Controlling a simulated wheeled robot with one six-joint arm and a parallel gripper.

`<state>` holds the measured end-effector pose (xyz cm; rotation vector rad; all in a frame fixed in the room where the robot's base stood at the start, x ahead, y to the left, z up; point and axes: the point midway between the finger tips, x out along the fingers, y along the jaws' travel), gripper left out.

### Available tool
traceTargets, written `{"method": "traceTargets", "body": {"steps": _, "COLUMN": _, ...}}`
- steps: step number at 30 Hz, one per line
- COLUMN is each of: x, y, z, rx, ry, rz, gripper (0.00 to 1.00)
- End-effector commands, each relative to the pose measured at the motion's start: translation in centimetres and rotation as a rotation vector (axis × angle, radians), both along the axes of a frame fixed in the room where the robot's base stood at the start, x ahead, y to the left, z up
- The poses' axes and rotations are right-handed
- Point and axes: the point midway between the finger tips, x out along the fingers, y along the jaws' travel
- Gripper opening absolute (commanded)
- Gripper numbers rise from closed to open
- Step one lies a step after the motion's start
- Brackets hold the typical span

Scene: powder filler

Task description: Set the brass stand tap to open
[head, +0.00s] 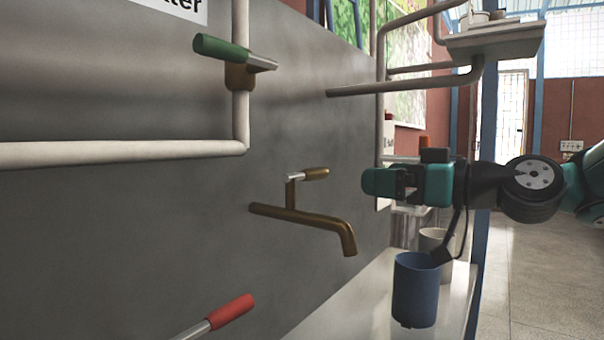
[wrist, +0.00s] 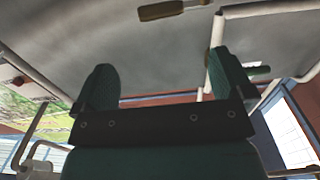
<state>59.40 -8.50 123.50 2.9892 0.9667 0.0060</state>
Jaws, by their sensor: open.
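The brass stand tap (head: 310,219) juts from the grey panel in the head view, with its spout bent downward. Its lever has a silver shank and a brass grip (head: 316,173) lying roughly level above the spout. My gripper (head: 392,183) is right of the lever, apart from it, its jaws open and empty. In the wrist view, the open fingers (wrist: 163,82) have nothing between them. A brass grip with a light shank (wrist: 170,9) shows at the top edge, beyond the fingers; it looks like the tap's lever. The tap's spout is not visible there.
A green-handled valve (head: 222,48) sits on a white pipe at upper left. A red-handled lever (head: 230,312) is at the bottom. A blue cup (head: 416,290) and a pale cup stand on the ledge below my gripper. A pipe (head: 400,89) juts out above.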

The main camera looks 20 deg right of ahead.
Motion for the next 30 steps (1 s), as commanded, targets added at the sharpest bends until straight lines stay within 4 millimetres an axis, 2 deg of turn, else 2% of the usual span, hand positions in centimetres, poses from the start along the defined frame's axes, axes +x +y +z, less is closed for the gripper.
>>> {"method": "traceTargets", "body": {"steps": 18, "x": 10.2, "y": 7.7, "z": 0.3, "rx": -0.001, "ry": 0.006, "rz": 0.007, "gripper": 0.99}}
{"method": "traceTargets", "body": {"steps": 24, "x": 12.3, "y": 9.2, "z": 0.1, "rx": -0.001, "ry": 0.004, "rz": 0.005, "gripper": 0.99}}
{"method": "traceTargets", "body": {"steps": 30, "x": 12.9, "y": 9.6, "z": 0.0, "rx": -0.002, "ry": 0.004, "rz": 0.003, "gripper": 0.99}}
